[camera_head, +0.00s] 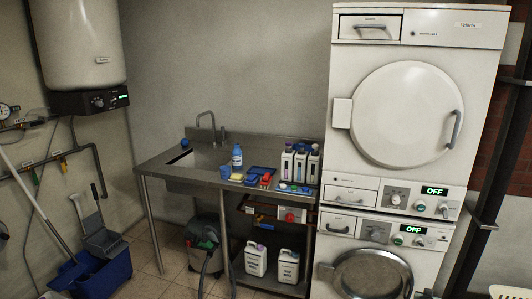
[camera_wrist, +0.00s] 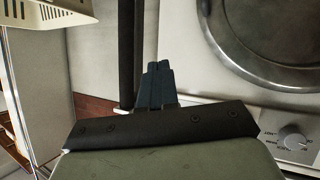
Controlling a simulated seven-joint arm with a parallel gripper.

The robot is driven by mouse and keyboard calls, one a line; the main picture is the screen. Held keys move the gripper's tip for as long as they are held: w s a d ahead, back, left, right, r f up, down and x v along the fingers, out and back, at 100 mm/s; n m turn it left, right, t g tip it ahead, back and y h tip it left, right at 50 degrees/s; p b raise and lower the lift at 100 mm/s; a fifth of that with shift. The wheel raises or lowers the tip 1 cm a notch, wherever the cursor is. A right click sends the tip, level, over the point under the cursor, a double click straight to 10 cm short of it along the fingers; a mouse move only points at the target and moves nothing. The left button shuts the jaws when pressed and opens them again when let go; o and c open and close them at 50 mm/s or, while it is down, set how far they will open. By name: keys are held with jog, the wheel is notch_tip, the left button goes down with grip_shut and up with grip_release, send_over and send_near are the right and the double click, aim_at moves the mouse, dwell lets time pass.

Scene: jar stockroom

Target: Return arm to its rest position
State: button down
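My gripper (camera_wrist: 157,72) shows in the wrist view, with its dark fingers close together and nothing visible between them. It points toward a pale wall corner, with part of a round machine door (camera_wrist: 285,45) at the upper right. The fingers appear apart from everything around them, though the distance is hard to judge. My gripper and arm are not in the head view.
Two stacked white machines (camera_head: 415,20) stand at the right, both displays reading OFF. A metal sink bench (camera_head: 205,178) with bottles stands left of them. White jugs (camera_head: 288,266) sit below. A blue mop bucket (camera_head: 105,276) is at the lower left. Some tiled floor is clear.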

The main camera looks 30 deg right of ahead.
jog(key=s+a+f+g+y, duration=0.2)
jog(key=s+a+f+y, duration=0.15)
jog(key=a, duration=0.35)
jog(key=s+a+f+m+g+y, duration=0.1)
jog(key=s+a+f+y, duration=0.1)
jog(key=a+f, duration=0.3)
jog(key=s+a+f+g+y, duration=0.2)
jog(key=s+a+f+y, duration=0.1)
jog(key=a, duration=0.5)
jog(key=w+a+f+n+g+y, duration=0.1)
jog(key=w+a+f+n+y, duration=0.15)
jog(key=a, duration=1.55)
jog(key=w+a+f+n+g+y, duration=0.1)
jog(key=a+f+n+g+y, duration=0.2)
jog(key=a, duration=1.4)
jog(key=s+a+f+n+g+h, duration=0.1)
jog(key=s+a+n, duration=0.2)
jog(key=a, duration=0.8)
jog(key=s+a+f+n+g+h, duration=0.1)
jog(key=s+a+f+n, duration=0.1)
jog(key=a, duration=1)
jog(key=shift+s+f+n, duration=0.2)
jog(key=shift+s+n, duration=0.4)
jog(key=shift+n, duration=0.25)
jog(key=c, duration=1.8)
grip_release()
jog(key=shift+c, duration=0.2)
